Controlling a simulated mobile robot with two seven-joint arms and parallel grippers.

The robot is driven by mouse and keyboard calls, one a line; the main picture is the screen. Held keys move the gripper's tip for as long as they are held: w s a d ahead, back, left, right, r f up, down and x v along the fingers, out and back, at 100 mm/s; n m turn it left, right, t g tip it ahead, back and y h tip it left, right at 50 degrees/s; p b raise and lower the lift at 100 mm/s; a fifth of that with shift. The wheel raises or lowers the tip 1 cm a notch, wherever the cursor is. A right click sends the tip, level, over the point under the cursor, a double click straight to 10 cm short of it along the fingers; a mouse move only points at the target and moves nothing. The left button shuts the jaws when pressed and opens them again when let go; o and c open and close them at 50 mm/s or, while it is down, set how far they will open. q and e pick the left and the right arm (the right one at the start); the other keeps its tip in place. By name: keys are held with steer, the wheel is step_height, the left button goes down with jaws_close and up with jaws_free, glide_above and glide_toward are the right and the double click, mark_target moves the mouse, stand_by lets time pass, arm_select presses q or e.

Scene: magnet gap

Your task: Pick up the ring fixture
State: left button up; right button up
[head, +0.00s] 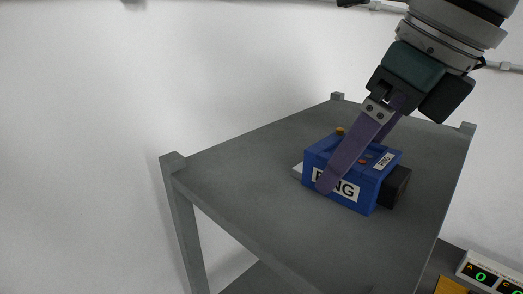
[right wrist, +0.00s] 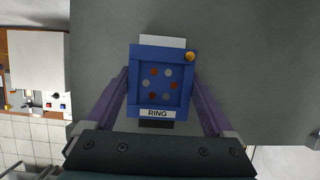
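The ring fixture (head: 349,202) is a blue box with "RING" labels, an orange knob at one corner and a black block at one end. It sits upright on a grey shelf top (head: 250,165). In the right wrist view, the fixture (right wrist: 158,108) shows its recessed top with several red and grey dots. My right gripper (head: 360,150) reaches down over it, with purple fingers on two opposite sides. In the right wrist view, the gripper (right wrist: 161,72) looks open, its tips very close to the sides. Contact is not clear. The far finger is mostly hidden in the head view.
The shelf top has raised corner posts (head: 172,161) and is otherwise bare around the fixture. A white wall stands behind. A panel with green digits (head: 488,275) is at the lower right. My left gripper is not in view.

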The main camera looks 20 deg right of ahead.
steer(key=shift+r, duration=0.1)
jaws_close()
stand_by(0.4)
